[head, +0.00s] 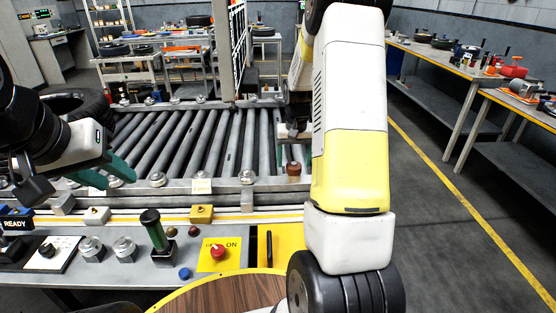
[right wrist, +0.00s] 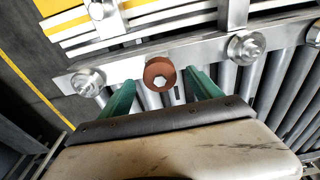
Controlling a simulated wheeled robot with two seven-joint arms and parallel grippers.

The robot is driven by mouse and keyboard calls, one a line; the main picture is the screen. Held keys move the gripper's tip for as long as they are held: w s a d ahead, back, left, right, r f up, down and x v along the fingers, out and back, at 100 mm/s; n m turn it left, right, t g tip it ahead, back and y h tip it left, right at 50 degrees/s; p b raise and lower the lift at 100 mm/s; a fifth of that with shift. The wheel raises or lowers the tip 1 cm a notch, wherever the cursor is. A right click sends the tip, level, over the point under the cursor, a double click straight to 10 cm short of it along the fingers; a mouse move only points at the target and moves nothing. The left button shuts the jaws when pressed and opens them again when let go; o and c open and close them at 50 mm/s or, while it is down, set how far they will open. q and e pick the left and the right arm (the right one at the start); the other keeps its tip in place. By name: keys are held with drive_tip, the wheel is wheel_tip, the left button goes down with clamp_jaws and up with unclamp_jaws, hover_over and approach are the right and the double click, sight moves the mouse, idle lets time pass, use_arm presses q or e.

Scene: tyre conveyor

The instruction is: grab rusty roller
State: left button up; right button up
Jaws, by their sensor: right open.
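The rusty roller (head: 293,169) is a small reddish-brown cylinder at the conveyor's near right edge, just left of my right arm. In the right wrist view the rusty roller (right wrist: 154,68) shows a round face with a pale six-sided hole in it. My right gripper (right wrist: 161,82) is open, with one green finger to each side of the roller and visible gaps. In the head view my right arm hides most of that gripper. My left gripper (head: 122,172) hangs over the conveyor's left part, away from the roller. Its jaw opening cannot be made out.
The conveyor (head: 190,140) has grey metal rollers and a bolted frame. In front is a control panel (head: 130,270) with knobs, a green-handled lever (head: 157,232) and a red button (head: 218,252). A black tyre (head: 80,103) lies at the left. Workbenches (head: 440,60) stand right, past open floor.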

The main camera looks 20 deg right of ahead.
sight(294, 164)
drive_tip(key=shift+w+d+f, duration=0.1)
drive_tip(key=shift+w+f, duration=0.05)
drive_tip(key=shift+f, duration=0.6)
drive_tip(key=shift+w+f, duration=0.15)
drive_tip(key=shift+f, duration=0.6)
drive_tip(key=c, duration=1.5)
clamp_jaws()
drive_tip(key=shift+r, duration=0.15)
